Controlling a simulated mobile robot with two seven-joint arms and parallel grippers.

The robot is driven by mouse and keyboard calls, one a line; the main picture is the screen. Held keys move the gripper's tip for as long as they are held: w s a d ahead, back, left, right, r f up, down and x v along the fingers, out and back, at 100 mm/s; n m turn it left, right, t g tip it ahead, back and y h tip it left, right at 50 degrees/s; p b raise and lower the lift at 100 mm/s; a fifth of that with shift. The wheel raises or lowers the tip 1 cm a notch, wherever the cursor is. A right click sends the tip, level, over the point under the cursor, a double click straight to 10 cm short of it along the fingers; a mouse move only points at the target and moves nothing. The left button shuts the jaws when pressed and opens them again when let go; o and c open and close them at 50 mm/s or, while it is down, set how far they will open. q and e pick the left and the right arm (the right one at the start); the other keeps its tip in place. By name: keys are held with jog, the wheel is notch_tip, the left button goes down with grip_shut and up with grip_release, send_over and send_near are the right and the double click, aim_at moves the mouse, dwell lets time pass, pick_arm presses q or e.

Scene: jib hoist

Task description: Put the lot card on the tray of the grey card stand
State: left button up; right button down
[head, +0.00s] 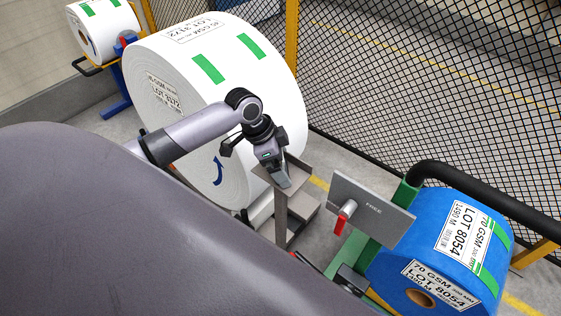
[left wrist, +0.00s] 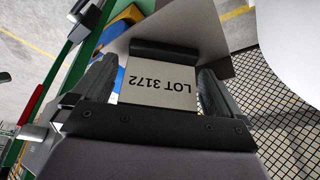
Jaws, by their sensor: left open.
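The lot card (left wrist: 160,88), a pale card printed LOT 3172, shows upside down in the left wrist view. A dark bar (left wrist: 165,52) runs along its far edge. My left gripper (head: 277,174) is open, with one finger on each side of the card; I cannot tell whether either finger touches it. The grey card stand's tray (head: 296,172) is beside and under the gripper in the head view, partly hidden by it. A grey plate (left wrist: 205,30) shows beyond the card in the wrist view. Whether the card rests on the tray is unclear. My right gripper is not in view.
A large white roll (head: 150,55) marked LOT 3172 stands behind my left arm. A grey plate marked FREE (head: 375,208) with a red handle (head: 344,217) is right of the stand. A blue roll (head: 400,245) marked LOT 8054 is further right. Black mesh fencing (head: 380,80) stands behind.

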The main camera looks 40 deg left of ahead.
pick_arm(q)
jog(key=v, duration=1.2)
jog(key=shift+s, duration=0.1)
